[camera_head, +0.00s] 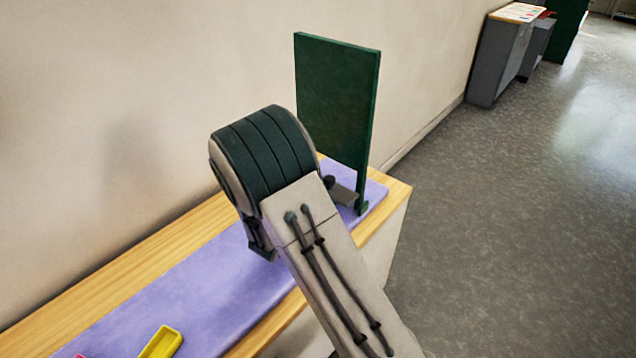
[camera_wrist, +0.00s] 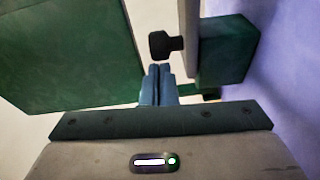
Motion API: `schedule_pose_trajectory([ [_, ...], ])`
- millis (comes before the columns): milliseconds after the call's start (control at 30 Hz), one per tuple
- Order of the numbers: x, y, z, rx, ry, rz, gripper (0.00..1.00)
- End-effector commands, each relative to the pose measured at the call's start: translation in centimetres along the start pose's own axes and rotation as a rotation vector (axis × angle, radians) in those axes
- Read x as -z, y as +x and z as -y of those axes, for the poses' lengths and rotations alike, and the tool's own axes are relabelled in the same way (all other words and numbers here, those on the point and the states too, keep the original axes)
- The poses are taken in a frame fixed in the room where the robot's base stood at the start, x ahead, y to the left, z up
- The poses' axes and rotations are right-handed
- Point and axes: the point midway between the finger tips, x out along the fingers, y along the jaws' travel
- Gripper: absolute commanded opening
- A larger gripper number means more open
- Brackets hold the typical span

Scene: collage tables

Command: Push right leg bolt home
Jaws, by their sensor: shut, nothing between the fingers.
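A black bolt (camera_wrist: 162,45) shows in the wrist view, just beyond my fingertips. Its wide head faces left, and a narrower neck runs right to a thin grey plate (camera_wrist: 188,22). A gap shows between head and plate. A green block (camera_wrist: 226,50) is right of the plate. My gripper (camera_wrist: 160,70) is shut and empty, its tips close to the bolt head; I cannot tell whether they touch. In the head view a small dark knob (camera_head: 328,182) shows beside a grey piece (camera_head: 342,194) at the foot of the upright green panel (camera_head: 337,100). My arm hides the gripper there.
The green panel also fills the left of the wrist view (camera_wrist: 65,50). A purple mat (camera_head: 215,290) covers much of the wooden table (camera_head: 150,258) along the wall. A yellow tray (camera_head: 161,342) lies at the near end. Open floor is on the right.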

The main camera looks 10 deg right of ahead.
Motion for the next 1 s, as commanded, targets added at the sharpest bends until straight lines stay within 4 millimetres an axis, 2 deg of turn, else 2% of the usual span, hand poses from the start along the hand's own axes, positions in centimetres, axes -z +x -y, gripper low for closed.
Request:
schedule_pose_trajectory([
  [267,0.1,0.1,0.1,-0.001,-0.001,0.007,0.0],
  [367,1.1,-0.2,0.2,-0.001,0.002,0.006,0.0],
  [500,3.4,-0.9,0.3,-0.002,0.004,0.011,0.0],
  [800,3.4,-8.0,0.0,0.001,-0.001,0.006,0.0],
  [1000,3.5,-10.5,0.0,-0.001,-0.001,0.007,0.0],
])
